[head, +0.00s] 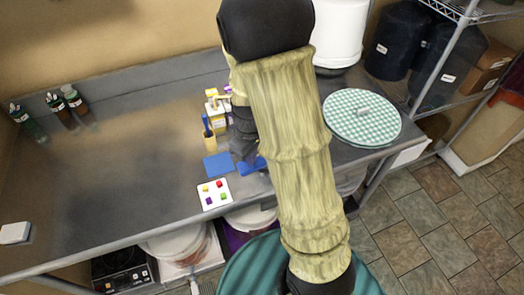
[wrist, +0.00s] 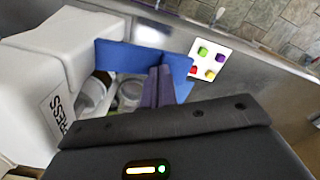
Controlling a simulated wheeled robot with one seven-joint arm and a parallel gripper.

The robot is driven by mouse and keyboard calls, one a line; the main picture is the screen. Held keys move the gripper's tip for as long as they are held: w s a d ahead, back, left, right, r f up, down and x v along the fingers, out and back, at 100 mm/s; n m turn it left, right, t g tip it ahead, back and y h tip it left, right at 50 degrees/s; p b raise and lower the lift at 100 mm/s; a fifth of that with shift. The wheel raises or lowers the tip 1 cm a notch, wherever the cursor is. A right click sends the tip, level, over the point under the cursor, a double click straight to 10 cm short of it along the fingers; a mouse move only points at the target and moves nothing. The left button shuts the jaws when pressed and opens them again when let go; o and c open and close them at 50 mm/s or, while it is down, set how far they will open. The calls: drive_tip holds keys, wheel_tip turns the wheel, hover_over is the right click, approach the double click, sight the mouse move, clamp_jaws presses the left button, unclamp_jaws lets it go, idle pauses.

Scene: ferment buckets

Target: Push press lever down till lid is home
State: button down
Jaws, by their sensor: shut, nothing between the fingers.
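A white press (wrist: 35,95) with a label reading PRESS fills the left of the wrist view. A blue bar (wrist: 120,57), which looks like its lever, runs from the press toward my fingers. My gripper (wrist: 158,85) is shut and empty, its fingertips close beside the bar's end; I cannot tell if they touch. A pale jar or lid (wrist: 95,92) and a round grey-white piece (wrist: 130,95) show below the bar, partly hidden by my wrist.
A checkered round cloth (head: 361,117) lies right. The counter's left is mostly clear.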

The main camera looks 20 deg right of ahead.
idle(0.4)
drive_tip(key=shift+r+p, duration=3.05)
drive_tip(key=shift+r, duration=0.45)
wheel_tip(320, 180, up, 7)
drive_tip(key=p, duration=0.5)
drive_tip(key=shift+p, duration=0.4)
drive_tip(key=s+f+m+t+b, duration=0.1)
drive_tip(key=s+m+t+b, duration=0.1)
drive_tip(key=s+m+b, duration=0.4)
drive_tip(key=shift+s+f+t+b, duration=0.3)
drive_tip(key=shift+s+f+b, duration=0.1)
drive_tip(key=shift+s+b, duration=0.5)
